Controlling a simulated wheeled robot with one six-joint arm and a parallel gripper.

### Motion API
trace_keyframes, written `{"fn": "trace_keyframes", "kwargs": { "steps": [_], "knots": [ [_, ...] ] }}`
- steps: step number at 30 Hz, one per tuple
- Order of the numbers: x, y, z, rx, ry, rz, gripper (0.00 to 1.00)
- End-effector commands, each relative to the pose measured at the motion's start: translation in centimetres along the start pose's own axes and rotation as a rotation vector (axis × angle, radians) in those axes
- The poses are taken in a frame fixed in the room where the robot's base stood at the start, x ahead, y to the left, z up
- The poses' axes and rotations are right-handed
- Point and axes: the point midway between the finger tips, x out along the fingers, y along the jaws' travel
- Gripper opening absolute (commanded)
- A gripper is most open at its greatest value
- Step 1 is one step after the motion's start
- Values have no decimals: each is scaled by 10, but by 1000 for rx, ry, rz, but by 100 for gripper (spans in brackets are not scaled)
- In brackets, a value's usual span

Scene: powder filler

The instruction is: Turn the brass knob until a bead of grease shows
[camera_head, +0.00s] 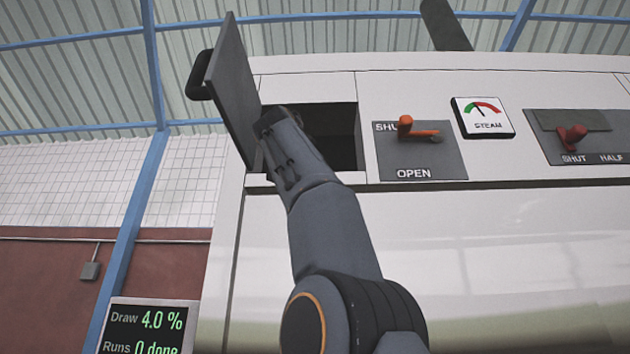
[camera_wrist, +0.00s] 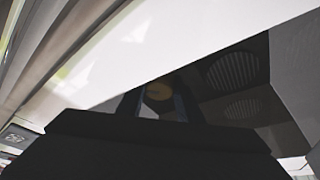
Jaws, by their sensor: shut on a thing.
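The brass knob (camera_wrist: 158,91) shows dimly in the wrist view as a small round yellowish shape inside a dark recess. My gripper (camera_wrist: 163,103) has its two fingers on either side of the knob and is shut on it. In the head view my arm reaches up into an open compartment (camera_head: 335,135) in the white machine. There my own arm hides the knob and the fingertips. I cannot make out any grease in either view.
A grey hatch door (camera_head: 232,85) stands open at the compartment's left, close beside my wrist. To the right are an orange lever (camera_head: 415,133), a steam gauge (camera_head: 482,118) and a red lever (camera_head: 572,136). Ribbed round discs (camera_wrist: 232,73) sit inside the recess. A display (camera_head: 148,325) reads Draw 4.0 %.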

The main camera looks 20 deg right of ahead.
Motion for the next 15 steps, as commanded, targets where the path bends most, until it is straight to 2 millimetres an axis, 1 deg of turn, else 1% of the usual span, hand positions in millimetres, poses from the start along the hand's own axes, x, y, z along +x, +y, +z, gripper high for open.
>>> {"fn": "trace_keyframes", "kwargs": {
  "steps": [6, 15],
  "knots": [
    [0, 0, 0, 34, 0, 14, 10],
    [0, 1, 0, 38, 0, 17, 10]
  ]
}}
